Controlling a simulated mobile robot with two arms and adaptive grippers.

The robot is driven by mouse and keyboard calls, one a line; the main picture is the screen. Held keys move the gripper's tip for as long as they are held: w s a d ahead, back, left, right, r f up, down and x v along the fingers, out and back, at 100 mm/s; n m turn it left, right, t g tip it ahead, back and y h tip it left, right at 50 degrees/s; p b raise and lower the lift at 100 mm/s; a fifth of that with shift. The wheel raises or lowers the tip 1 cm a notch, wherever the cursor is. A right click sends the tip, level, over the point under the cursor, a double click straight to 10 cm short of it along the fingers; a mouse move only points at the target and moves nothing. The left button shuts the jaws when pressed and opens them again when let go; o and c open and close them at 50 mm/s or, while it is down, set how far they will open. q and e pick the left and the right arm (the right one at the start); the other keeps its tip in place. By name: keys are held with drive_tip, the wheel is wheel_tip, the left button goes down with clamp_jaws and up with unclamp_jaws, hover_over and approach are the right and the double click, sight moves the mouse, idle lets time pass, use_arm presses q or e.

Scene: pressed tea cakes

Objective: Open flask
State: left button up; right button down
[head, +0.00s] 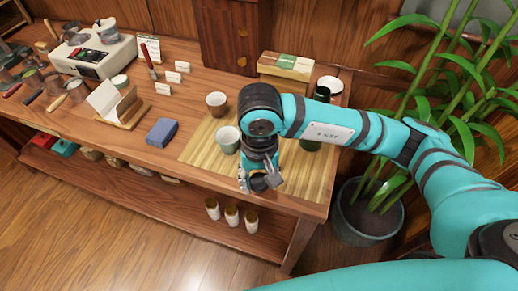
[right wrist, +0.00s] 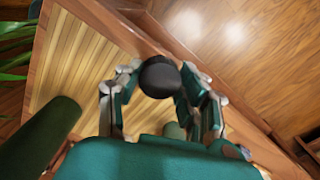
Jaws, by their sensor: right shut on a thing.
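My right gripper (head: 259,182) is over the front edge of the bamboo mat (head: 200,151). In the right wrist view, its fingers (right wrist: 161,76) are shut on a round black piece that looks like the flask's lid (right wrist: 160,80). The lid also shows as a dark shape between the fingers in the head view. A dark green cylinder, apparently the flask (head: 311,143), stands on the mat right of the gripper, partly hidden by my right arm. It shows at left in the right wrist view (right wrist: 40,140), apart from the lid. Its mouth is not clear. My left gripper is not in view.
A brown cup (head: 216,104) and a pale green cup (head: 228,139) stand left of my right arm. A box (head: 285,69) is behind, and a potted plant (head: 367,222) is right of the table. Several white-and-brown vessels (head: 231,216) stand on the lower shelf.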

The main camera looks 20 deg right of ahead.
drive_tip(key=w+d+p, duration=0.1)
drive_tip(key=w, duration=0.4)
drive_tip(key=w+d+f+p, duration=0.1)
drive_tip(key=w+d+p, duration=0.1)
drive_tip(key=w, duration=0.3)
drive_tip(key=w+d+p, duration=0.1)
drive_tip(key=w, duration=0.4)
drive_tip(key=shift+d+f, duration=0.25)
drive_tip(key=shift+d, duration=0.1)
wheel_tip(320, 180, down, 3)
drive_tip(key=shift+f+p, duration=0.15)
drive_tip(key=shift+p, duration=0.8)
drive_tip(key=shift+f, duration=0.2)
drive_tip(key=shift+f+b, duration=0.2)
drive_tip(key=shift+b, duration=0.15)
drive_tip(key=c, duration=0.8)
unclamp_jaws()
drive_tip(key=shift+r, duration=0.1)
drive_tip(key=shift+r, duration=0.1)
